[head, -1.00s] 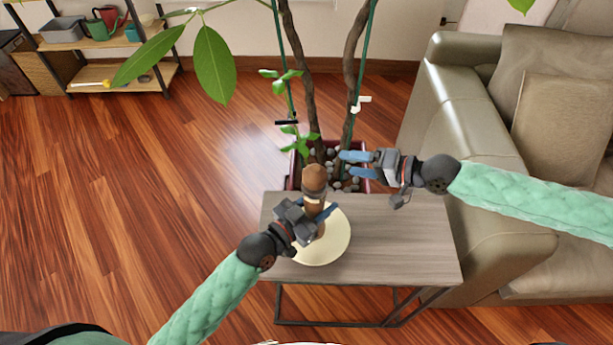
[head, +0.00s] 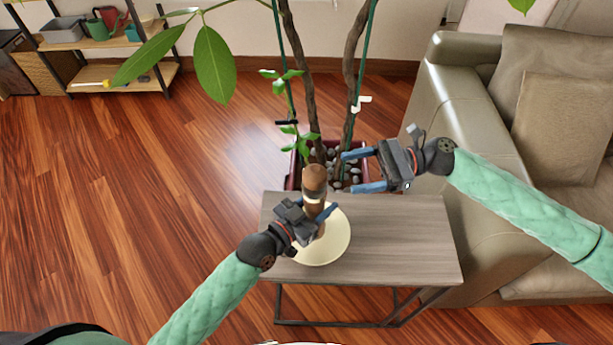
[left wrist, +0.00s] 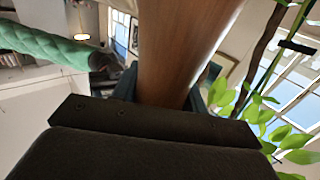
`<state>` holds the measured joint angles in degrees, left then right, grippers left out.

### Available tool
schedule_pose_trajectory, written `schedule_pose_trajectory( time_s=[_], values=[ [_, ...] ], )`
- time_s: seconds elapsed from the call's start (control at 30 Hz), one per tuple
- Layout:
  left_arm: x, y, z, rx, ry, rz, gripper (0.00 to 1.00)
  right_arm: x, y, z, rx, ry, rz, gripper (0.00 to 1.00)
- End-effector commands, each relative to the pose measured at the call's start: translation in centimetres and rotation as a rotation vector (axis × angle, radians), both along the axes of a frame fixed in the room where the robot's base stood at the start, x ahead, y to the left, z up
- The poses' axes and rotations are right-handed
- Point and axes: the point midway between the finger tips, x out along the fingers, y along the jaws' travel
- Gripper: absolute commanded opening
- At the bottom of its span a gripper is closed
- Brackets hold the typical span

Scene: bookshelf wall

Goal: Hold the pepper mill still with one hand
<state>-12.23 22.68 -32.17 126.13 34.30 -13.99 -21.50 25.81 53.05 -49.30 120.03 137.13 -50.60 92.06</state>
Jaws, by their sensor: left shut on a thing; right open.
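The brown wooden pepper mill (head: 314,180) stands upright over the cream round plate (head: 338,244) on the small side table. My left gripper (head: 318,214) is shut around the mill's body from the lower left, hiding part of it and its foot. In the left wrist view the mill's wooden body (left wrist: 180,50) rises large between the fingers. My right gripper (head: 362,171) is open and empty, to the right of the mill's top and apart from it, fingers pointing left.
The grey wood table (head: 410,240) has free room right of the plate. A potted plant with twisted trunks (head: 306,80) stands right behind the table. A grey-green sofa (head: 450,100) is close on the right. A shelf (head: 125,88) stands far left.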

Motion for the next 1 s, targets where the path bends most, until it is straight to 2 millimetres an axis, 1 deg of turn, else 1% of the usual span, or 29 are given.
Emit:
schedule_pose_trajectory(
  time_s=[0.13, 0.27, 0.37, 0.7, 0.8, 1.0],
  values=[
    [0.0, 0.0, 0.0, 0.0, 0.0, 0.0, 0.12, -0.2, -0.2, 0.8, 0.031, 0.067, 0.02, 0.69],
    [0.0, 0.0, 0.0, 0.0, 0.0, 0.0, 0.12, -0.4, 0.4, 1.0, 0.037, 0.079, 0.025, 0.69],
    [0.0, 0.0, 0.0, 0.0, 0.0, 0.0, 0.12, -0.7, 1.7, 1.0, 0.039, 0.078, 0.026, 0.69],
    [0.0, 0.0, 0.0, 0.0, 0.0, 0.0, 0.12, -2.2, 7.4, 1.0, 0.037, 0.076, 0.025, 0.69],
    [0.0, 0.0, 0.0, 0.0, 0.0, 0.0, 0.12, -2.6, 8.8, 1.0, 0.037, 0.075, 0.025, 0.69],
    [0.0, 0.0, 0.0, 0.0, 0.0, 0.0, 0.12, -3.0, 10.7, 0.9, 0.036, 0.076, 0.023, 0.69]
  ],
)
